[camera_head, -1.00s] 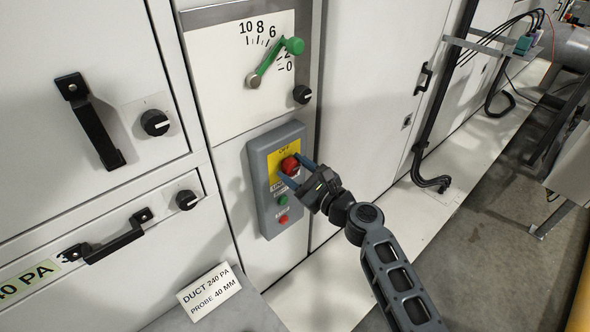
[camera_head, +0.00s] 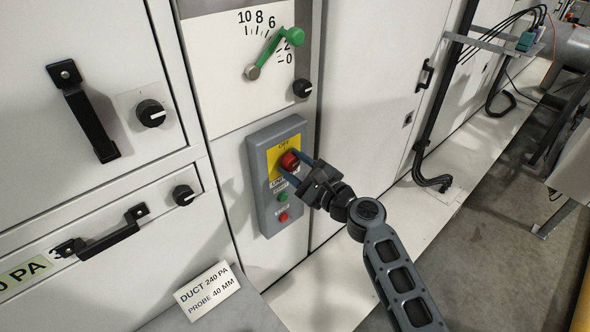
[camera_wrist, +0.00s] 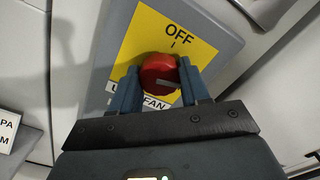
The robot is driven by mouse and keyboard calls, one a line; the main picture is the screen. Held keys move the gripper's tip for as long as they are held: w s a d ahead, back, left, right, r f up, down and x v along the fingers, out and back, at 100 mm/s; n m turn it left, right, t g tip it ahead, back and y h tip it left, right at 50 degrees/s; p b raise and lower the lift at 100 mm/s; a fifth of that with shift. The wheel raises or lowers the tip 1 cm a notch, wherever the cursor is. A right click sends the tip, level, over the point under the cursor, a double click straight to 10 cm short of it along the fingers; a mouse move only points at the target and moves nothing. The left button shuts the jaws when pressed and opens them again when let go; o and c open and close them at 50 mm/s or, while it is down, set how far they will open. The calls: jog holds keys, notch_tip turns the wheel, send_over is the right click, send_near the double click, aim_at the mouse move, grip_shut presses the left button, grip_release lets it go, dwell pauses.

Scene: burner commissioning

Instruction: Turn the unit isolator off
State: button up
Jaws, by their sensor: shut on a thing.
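The unit isolator is a red rotary knob (camera_head: 289,161) on a yellow plate marked OFF (camera_wrist: 199,48), on a grey control box (camera_head: 262,200). In the wrist view the red knob (camera_wrist: 160,72) sits between the two blue fingers of my gripper (camera_wrist: 160,84), which is shut on it. A pale mark on the knob's face points to the right, not up at the OFF tick. The label under the knob is partly hidden by my fingers. In the head view my gripper (camera_head: 297,173) reaches the knob from the lower right.
A green button (camera_head: 283,197) and a red button (camera_head: 283,217) sit below the knob. A green lever (camera_head: 275,52) on a scale is above the box. Cabinet handles (camera_head: 84,110) and a DUCT 240 PA card (camera_head: 208,291) are to the left. Open floor lies at right.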

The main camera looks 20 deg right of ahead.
jog(key=n+b, duration=0.2)
jog(key=n, duration=0.1)
jog(key=n+b, duration=0.1)
jog(key=shift+f+n, duration=0.25)
jog(key=shift+n, duration=0.05)
jog(key=n+b, duration=0.3)
jog(key=shift+n+b, duration=0.3)
jog(key=shift+n, duration=0.1)
jog(key=n+b, duration=0.3)
jog(key=n, duration=0.1)
jog(key=shift+n+b, duration=1.2)
jog(key=shift+n, duration=0.2)
jog(key=shift+r, duration=0.1)
jog(key=o, duration=1.1)
jog(key=shift+c, duration=0.2)
jog(key=v, duration=0.7)
jog(key=shift+s, duration=0.35)
